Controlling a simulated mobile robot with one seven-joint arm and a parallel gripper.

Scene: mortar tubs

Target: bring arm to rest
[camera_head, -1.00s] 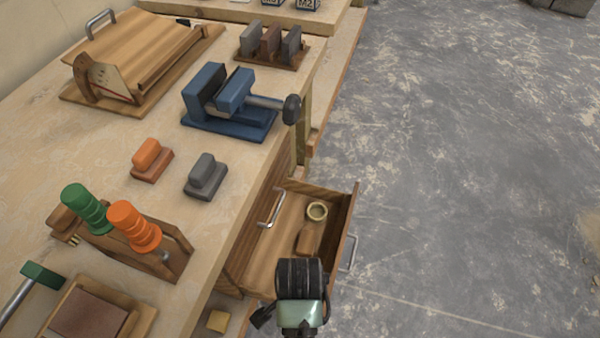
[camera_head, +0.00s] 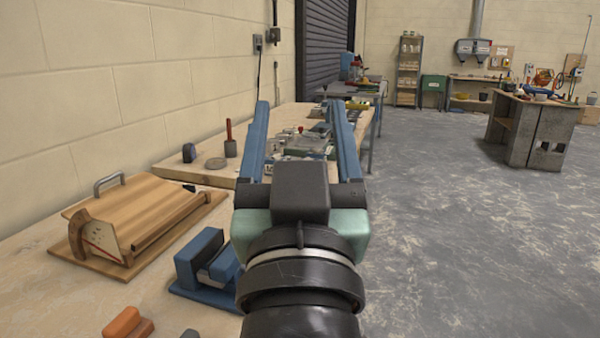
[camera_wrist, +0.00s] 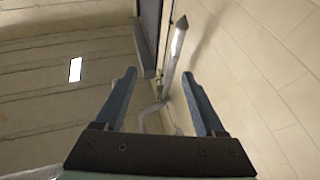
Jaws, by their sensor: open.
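My gripper (camera_head: 300,112) is raised in the middle of the head view, above the workbench's right side. Its two blue fingers stand wide apart and point up and away, with nothing between them. In the wrist view my gripper (camera_wrist: 163,82) is also open and empty, against a pale ceiling and wall. My arm and wrist hide part of the bench's right edge and part of the blue vise (camera_head: 202,262).
A wooden hinged board with a metal handle (camera_head: 135,215) stands on the near bench at left. An orange block (camera_head: 127,325) lies in front of it. A second bench holds a red-handled tool (camera_head: 230,140). Open grey floor (camera_head: 450,230) lies to the right.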

